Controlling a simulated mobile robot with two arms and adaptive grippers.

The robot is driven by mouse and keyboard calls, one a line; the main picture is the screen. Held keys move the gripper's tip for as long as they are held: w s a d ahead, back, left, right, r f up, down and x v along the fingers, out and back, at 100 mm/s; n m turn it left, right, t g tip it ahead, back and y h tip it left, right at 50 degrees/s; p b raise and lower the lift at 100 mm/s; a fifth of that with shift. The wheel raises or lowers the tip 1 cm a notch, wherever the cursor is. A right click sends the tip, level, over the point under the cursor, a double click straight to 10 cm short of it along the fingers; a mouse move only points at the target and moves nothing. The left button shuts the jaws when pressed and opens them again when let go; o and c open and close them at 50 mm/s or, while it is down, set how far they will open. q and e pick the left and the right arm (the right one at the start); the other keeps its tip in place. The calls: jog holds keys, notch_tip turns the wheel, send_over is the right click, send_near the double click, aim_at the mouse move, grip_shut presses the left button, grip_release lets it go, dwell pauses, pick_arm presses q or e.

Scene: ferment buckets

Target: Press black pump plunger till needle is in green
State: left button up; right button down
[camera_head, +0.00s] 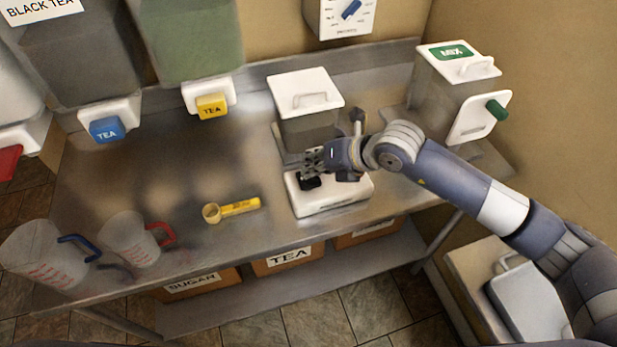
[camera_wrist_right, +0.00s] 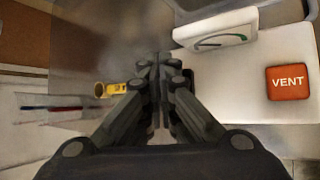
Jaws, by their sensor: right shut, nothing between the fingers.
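The white pump base (camera_head: 335,200) stands near the front edge of the steel table, and the black pump plunger (camera_head: 309,183) shows at its left end. My right gripper (camera_head: 311,163) is shut and empty, pointing down just above the plunger; I cannot tell whether it touches. In the wrist view the right gripper (camera_wrist_right: 157,62) hides the plunger. The white gauge (camera_wrist_right: 222,38) there shows a green arc, but the needle's place is too small to tell. A red VENT button (camera_wrist_right: 288,82) sits on the base's other end. My left gripper is not in view.
A lidded bucket (camera_head: 305,95) stands behind the pump, and another container (camera_head: 455,75) at the back right. A yellow scoop (camera_head: 232,209) lies left of the pump. Two measuring jugs, one with a red handle (camera_head: 160,235), stand front left. The table's middle left is clear.

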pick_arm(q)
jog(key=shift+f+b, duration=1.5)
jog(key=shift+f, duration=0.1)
pick_arm(e)
jog(key=shift+s+f, duration=0.1)
jog(key=shift+f, duration=1.65)
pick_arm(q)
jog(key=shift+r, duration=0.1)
pick_arm(e)
jog(key=shift+r, duration=0.1)
pick_arm(q)
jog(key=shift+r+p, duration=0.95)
jog(key=shift+p, duration=0.1)
pick_arm(e)
jog(key=shift+r, duration=2)
jog(key=shift+r+p, duration=1.4)
jog(key=shift+r, duration=1.15)
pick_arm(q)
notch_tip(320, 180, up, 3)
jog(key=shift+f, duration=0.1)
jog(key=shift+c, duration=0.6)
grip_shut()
